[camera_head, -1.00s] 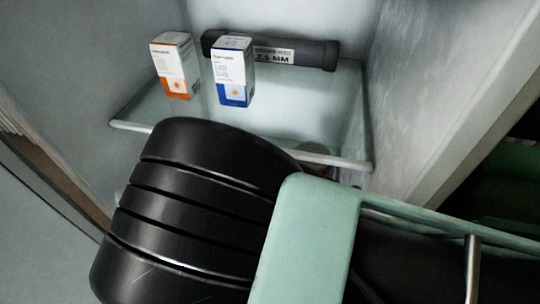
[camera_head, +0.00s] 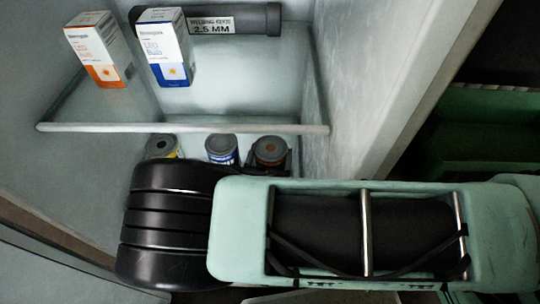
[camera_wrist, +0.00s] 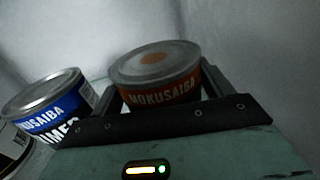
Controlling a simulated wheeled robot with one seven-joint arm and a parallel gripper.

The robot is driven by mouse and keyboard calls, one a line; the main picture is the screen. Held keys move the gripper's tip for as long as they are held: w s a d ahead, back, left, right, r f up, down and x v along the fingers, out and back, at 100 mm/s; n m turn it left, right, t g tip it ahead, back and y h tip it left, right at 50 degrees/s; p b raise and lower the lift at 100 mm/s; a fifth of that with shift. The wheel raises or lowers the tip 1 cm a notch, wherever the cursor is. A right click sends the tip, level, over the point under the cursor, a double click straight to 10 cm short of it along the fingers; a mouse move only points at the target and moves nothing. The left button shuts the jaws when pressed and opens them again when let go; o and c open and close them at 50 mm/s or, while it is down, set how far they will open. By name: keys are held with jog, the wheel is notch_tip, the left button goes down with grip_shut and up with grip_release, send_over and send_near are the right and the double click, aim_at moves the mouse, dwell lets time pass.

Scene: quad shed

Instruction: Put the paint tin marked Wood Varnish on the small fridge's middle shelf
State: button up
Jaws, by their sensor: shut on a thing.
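A tin with a brown-orange label (camera_wrist: 162,93) is between the fingers of my gripper (camera_wrist: 168,98) in the wrist view. The gripper is shut on it. The label reads MOKUSAIBA; the lower words are hidden by the gripper, so I cannot read Wood Varnish. This tin (camera_head: 270,150) also shows in the head view, below the front edge of a fridge shelf (camera_head: 185,128), upright. A blue tin (camera_head: 222,149) stands to its left. My arm hides the surface under the tins and most of the fridge below that shelf.
A yellow-labelled tin (camera_head: 162,146) stands left of the blue one. On the shelf above are an orange-white box (camera_head: 97,50), a blue-white box (camera_head: 163,47) and a dark welding-rod tube (camera_head: 235,19). The fridge's pale side wall (camera_head: 375,90) is close on the right.

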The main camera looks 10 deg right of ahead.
jog(key=shift+f, duration=0.1)
jog(key=o, duration=1.5)
jog(key=shift+c, duration=0.2)
jog(key=shift+s+a, duration=0.1)
jog(key=shift+s, duration=0.1)
jog(key=v, duration=1.1)
jog(key=shift+s, duration=0.35)
